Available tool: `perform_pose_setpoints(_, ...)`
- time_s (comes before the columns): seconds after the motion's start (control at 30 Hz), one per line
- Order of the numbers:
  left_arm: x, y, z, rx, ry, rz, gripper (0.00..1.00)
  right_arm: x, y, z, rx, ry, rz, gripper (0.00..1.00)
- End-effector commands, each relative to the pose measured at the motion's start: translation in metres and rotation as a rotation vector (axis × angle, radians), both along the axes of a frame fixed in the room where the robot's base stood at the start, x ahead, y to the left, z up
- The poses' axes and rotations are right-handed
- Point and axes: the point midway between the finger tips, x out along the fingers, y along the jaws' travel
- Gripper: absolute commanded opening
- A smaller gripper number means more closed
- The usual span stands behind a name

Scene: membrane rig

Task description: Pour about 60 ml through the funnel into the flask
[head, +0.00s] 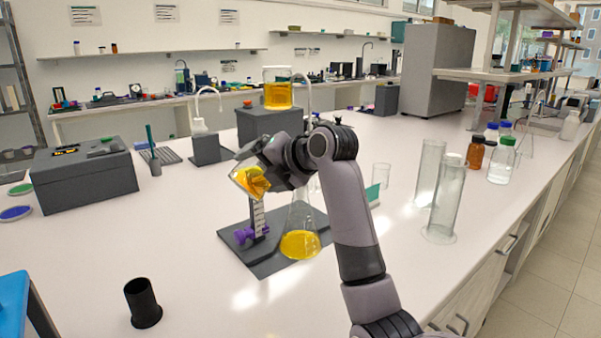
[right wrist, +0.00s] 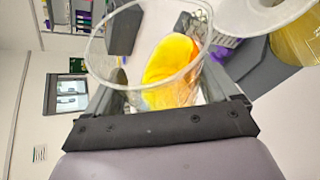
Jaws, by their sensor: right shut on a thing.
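My right gripper (head: 268,165) is shut on a clear beaker (head: 247,182) of yellow-orange liquid. The beaker is steeply tilted, held above the stand. In the right wrist view the beaker (right wrist: 150,85) fills the middle, with the liquid gathered on one side. The conical flask (head: 300,222) stands upright on a dark base plate, with yellow liquid in its bottom. It partly shows in the right wrist view (right wrist: 303,42). A clear rim beside the beaker there appears to be the funnel (right wrist: 262,14); my arm hides it in the head view. My left gripper is out of view.
A stand with a purple clamp knob (head: 243,236) is beside the flask. Tall glass cylinders (head: 441,205) and several bottles (head: 502,160) stand to the right. A black cup (head: 142,303) is at front left. A grey box (head: 85,182) is at left. The front middle of the bench is clear.

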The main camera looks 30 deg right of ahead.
Motion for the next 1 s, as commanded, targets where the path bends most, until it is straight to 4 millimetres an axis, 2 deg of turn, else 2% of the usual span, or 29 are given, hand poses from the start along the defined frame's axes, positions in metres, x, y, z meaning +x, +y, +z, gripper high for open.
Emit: perform_pose_setpoints(1.0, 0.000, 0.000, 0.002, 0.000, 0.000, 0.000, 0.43, 0.001, -0.005, 0.010, 0.135, 0.006, -0.001, 0.45)
